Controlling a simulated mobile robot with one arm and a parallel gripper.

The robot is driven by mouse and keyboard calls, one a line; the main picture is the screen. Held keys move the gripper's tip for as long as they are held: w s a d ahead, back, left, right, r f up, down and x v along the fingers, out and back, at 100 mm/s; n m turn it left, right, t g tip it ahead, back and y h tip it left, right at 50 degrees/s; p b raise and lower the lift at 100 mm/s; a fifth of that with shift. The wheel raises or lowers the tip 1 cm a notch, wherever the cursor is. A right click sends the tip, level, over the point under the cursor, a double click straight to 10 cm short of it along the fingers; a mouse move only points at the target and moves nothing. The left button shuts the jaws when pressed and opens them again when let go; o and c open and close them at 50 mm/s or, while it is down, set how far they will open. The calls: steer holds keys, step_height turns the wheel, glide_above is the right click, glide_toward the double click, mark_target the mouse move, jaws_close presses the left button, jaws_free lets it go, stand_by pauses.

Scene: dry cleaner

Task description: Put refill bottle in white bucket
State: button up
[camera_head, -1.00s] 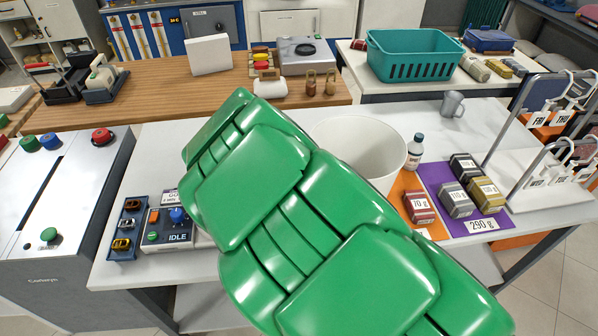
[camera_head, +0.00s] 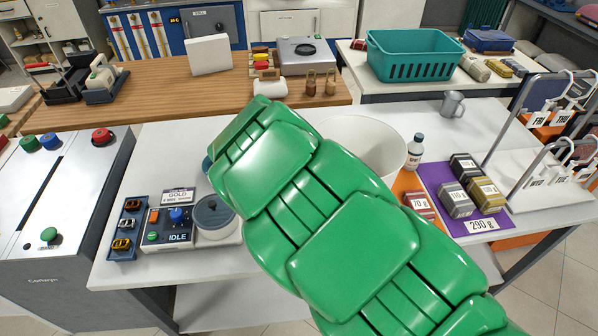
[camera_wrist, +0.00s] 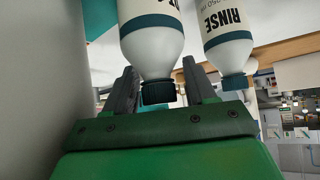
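The white bucket (camera_head: 362,138) stands on the white table behind my green arm, which covers its front and left side. In the wrist view, my gripper (camera_wrist: 160,75) has its two dark fingers apart, with the dark teal cap of a white bottle (camera_wrist: 152,48) between them. Gaps show beside the cap, so the gripper looks open; contact with the bottle cannot be told. That bottle's label is mostly cut off. A second white bottle (camera_wrist: 228,45), labelled RINSE, is to its right. Which is the refill bottle is unclear. In the head view my gripper is hidden.
A small white bottle with a dark cap (camera_head: 414,152) stands right of the bucket. Weight blocks (camera_head: 462,168) sit on a purple mat. A console (camera_head: 168,232) with a round grey-lidded pot (camera_head: 212,215) is left of my arm. A metal rack stands at far right.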

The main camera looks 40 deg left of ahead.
jaws_close()
steer(key=shift+r, duration=0.1)
stand_by(0.3)
steer(key=shift+s+r, duration=0.1)
steer(key=shift+r, duration=0.5)
steer(key=s+d, duration=0.2)
steer(key=s, duration=0.5)
step_height(320, 180, up, 14)
steer(key=shift+s+d+f, duration=0.15)
steer(key=shift+s+d, duration=0.05)
steer(key=shift+d, duration=0.05)
